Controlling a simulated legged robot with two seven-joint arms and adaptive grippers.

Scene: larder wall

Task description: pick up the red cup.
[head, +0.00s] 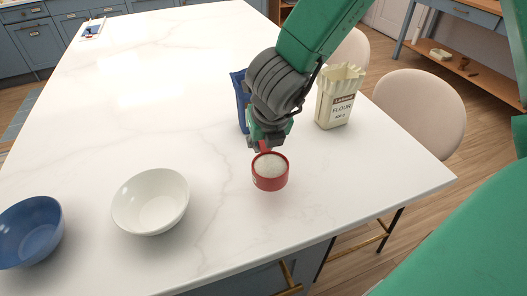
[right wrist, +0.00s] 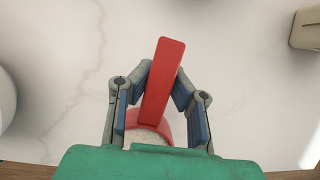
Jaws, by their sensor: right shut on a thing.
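The red cup (head: 270,180) is a small round measuring cup full of white grains. It is upright at the right part of the white counter, and I cannot tell whether its base touches the counter. My right gripper (head: 265,146) comes down from above on the cup's far side and is shut on its handle. In the right wrist view the long red handle (right wrist: 162,82) stands between the two fingers of the gripper (right wrist: 162,72). The cup's body there is mostly hidden behind my green wrist. My left gripper is not in view.
A white bowl (head: 150,201) and a blue bowl (head: 30,232) stand to the left. A flour bag (head: 338,97) stands behind right of the cup. A blue package (head: 240,98) is partly hidden behind my gripper. The counter's far left is mostly clear.

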